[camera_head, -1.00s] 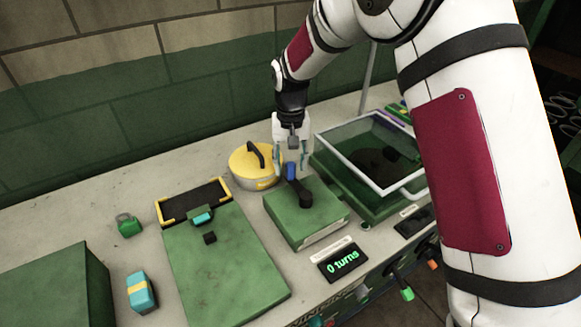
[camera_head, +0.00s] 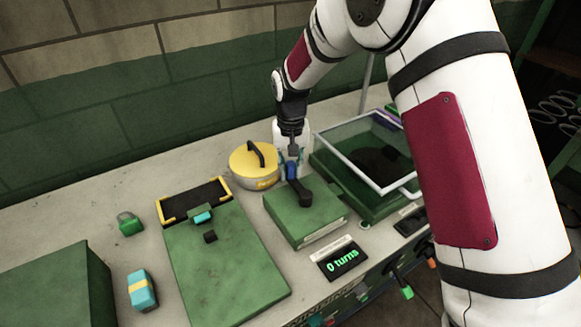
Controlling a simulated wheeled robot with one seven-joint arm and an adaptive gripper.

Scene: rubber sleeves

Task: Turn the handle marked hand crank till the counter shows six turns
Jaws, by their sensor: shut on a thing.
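The hand crank is a black arm (camera_head: 303,194) on top of a green box (camera_head: 305,222), with a blue upright grip (camera_head: 291,171) at its far left end. My gripper (camera_head: 291,168) points down and is shut on the blue grip; its fingers partly hide the grip. The counter (camera_head: 343,259) in front of the box reads "0 turns" in green. A pale label strip (camera_head: 331,244) lies between box and counter; its text is too small to read.
A yellow-lidded pot (camera_head: 254,168) stands close left of my gripper. A glass-lidded green case (camera_head: 365,150) stands close right. A green board (camera_head: 225,262) with a black tray (camera_head: 193,200), a green padlock (camera_head: 130,223) and a blue-yellow block (camera_head: 141,291) lie left.

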